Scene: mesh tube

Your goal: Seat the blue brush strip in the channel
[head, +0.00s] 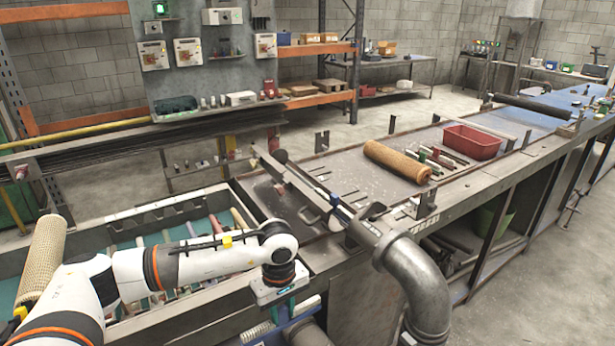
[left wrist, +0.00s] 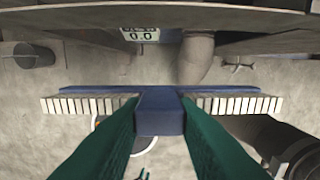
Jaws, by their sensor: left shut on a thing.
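In the left wrist view the blue brush strip (left wrist: 75,91) lies crosswise, with pale ridged bristle blocks along both sides of a raised blue middle block. My left gripper (left wrist: 160,118), with green fingers, is shut on that middle block. The strip is held in the air above the grey floor. In the head view my left gripper hangs under the white wrist near the bench's front edge. Its fingertips are hidden there, and a pale ridged end of the strip (head: 258,331) shows low in the picture. I cannot pick out the channel with certainty. My right gripper is not in view.
A thick grey pipe elbow (head: 415,275) stands close right of my left wrist. A tray with several rods (head: 205,232) lies left. The bench (head: 345,165) carries a tan mesh roll (head: 397,161) and a red bin (head: 471,141). A small display (left wrist: 139,35) shows in the wrist view.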

